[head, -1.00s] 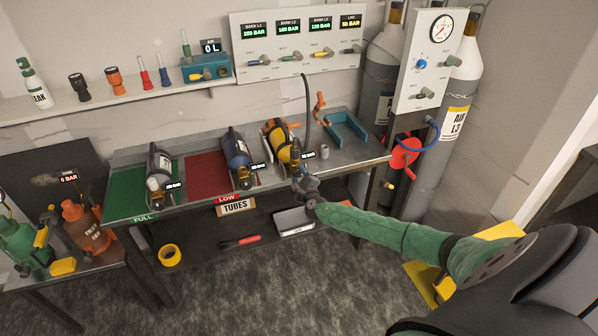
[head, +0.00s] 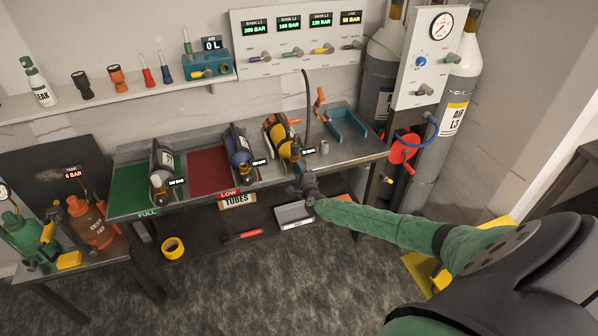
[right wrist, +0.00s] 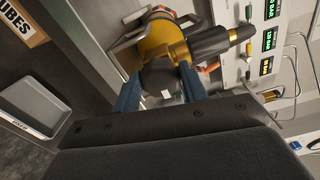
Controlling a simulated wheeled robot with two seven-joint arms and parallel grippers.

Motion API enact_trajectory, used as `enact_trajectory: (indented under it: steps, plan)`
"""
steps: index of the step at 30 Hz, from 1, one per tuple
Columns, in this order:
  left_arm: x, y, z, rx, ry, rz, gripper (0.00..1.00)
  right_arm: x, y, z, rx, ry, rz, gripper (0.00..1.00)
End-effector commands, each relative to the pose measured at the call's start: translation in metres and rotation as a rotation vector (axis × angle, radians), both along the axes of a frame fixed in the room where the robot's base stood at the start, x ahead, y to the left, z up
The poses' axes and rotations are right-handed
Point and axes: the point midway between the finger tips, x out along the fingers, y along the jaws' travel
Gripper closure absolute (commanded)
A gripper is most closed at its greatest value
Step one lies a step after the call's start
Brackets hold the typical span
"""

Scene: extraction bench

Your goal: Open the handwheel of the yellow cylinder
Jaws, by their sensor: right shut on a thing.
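The yellow cylinder (head: 280,135) lies on the bench at the right end of a row of three cylinders, its valve end toward the front edge. In the right wrist view its yellow body (right wrist: 160,40) and brass valve fill the upper middle. The dark round handwheel (right wrist: 161,80) sits between the blue fingers of my right gripper (right wrist: 158,88), which is shut on it. In the head view my right gripper (head: 299,178) is at the valve end; the handwheel is hidden there. My left gripper is not in view.
A blue cylinder (head: 239,152) and a grey cylinder (head: 161,168) lie to the left on the bench. A black hose (head: 307,105) hangs behind the yellow cylinder. A teal cradle (head: 348,126) stands to its right. A tray (head: 295,215) sits on the lower shelf.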

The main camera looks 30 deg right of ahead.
Motion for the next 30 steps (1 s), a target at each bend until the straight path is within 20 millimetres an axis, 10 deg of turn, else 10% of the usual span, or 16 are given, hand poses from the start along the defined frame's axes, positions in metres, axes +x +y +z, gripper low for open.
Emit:
enact_trajectory:
  steps: [6, 7, 10, 30]
  plan:
    - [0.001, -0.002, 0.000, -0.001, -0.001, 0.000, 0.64, -0.001, -0.001, -0.002, 0.000, 0.003, 0.000, 0.80]
    - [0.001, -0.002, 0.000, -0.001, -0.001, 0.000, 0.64, -0.001, -0.001, -0.002, 0.000, 0.003, 0.000, 0.55]
    - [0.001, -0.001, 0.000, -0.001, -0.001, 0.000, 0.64, -0.001, -0.001, -0.002, 0.000, 0.002, -0.001, 0.36]
    - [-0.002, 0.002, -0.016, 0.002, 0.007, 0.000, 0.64, -0.038, 0.008, -0.004, 0.000, 0.001, 0.001, 0.35]
